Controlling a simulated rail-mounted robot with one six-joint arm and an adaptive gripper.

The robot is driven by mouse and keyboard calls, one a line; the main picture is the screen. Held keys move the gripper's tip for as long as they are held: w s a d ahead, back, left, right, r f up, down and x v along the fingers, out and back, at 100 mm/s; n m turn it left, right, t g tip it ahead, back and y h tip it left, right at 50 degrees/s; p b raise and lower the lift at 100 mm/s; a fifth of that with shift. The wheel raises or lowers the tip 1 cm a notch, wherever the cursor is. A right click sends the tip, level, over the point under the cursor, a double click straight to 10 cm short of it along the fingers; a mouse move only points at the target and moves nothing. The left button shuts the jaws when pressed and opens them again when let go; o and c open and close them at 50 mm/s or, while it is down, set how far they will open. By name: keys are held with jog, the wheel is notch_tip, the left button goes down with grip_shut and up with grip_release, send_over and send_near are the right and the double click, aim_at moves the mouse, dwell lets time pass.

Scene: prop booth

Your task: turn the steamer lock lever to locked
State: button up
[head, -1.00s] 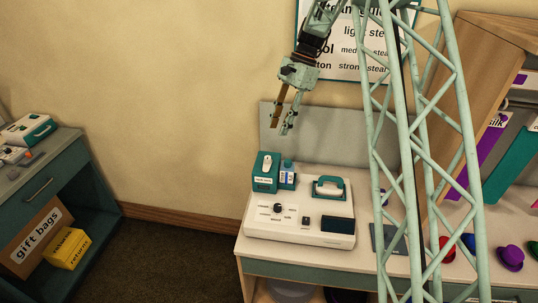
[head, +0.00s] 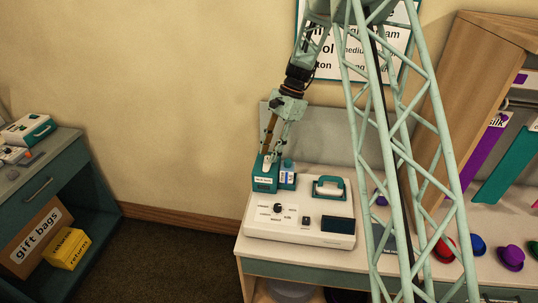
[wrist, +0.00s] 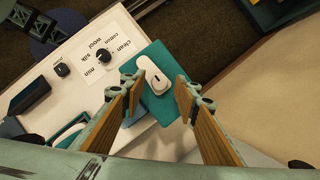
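The lock lever is a white, rounded lever (wrist: 153,74) on top of a teal box (wrist: 170,50) at the back left of the white steamer (head: 300,236). The head view also shows the teal box (head: 264,184), with a small label on its front. My gripper (wrist: 157,86) is open, one wood-coloured finger on each side of the lever, with gaps visible between. In the head view my gripper (head: 271,150) points down just above the box and partly hides the lever. Whether the fingers have reached lever height is hard to tell.
A blue bottle (head: 288,172) stands right beside the box. The steamer carries a black dial (head: 278,208) and a teal-handled iron (head: 329,188). A grey panel (head: 335,137) rises behind the table. Several small coloured hats, one purple (head: 511,257), lie to the right.

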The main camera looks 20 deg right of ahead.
jog(key=shift+a+f, duration=0.2)
jog(key=shift+f, duration=0.3)
jog(key=c, duration=0.8)
jog(key=shift+c, duration=0.2)
jog(key=shift+n, duration=0.4)
jog(key=n+g, duration=0.1)
jog(key=n, duration=0.2)
jog(key=n+g+h+p, duration=0.1)
jog(key=n, duration=0.2)
jog(key=shift+w+a+h+p, duration=0.1)
jog(key=shift+a+h+p, duration=0.05)
jog(key=shift+h+p, duration=0.15)
jog(key=n+h, duration=0.1)
jog(key=n, duration=0.1)
jog(key=n+h, duration=0.1)
jog(key=n, duration=0.2)
jog(key=shift+a+g, duration=0.15)
jog(key=shift+g, duration=0.25)
jog(key=n+h, duration=0.1)
jog(key=n, duration=0.2)
jog(key=n+h, duration=0.1)
jog(key=n, duration=0.2)
jog(key=shift+a, duration=0.1)
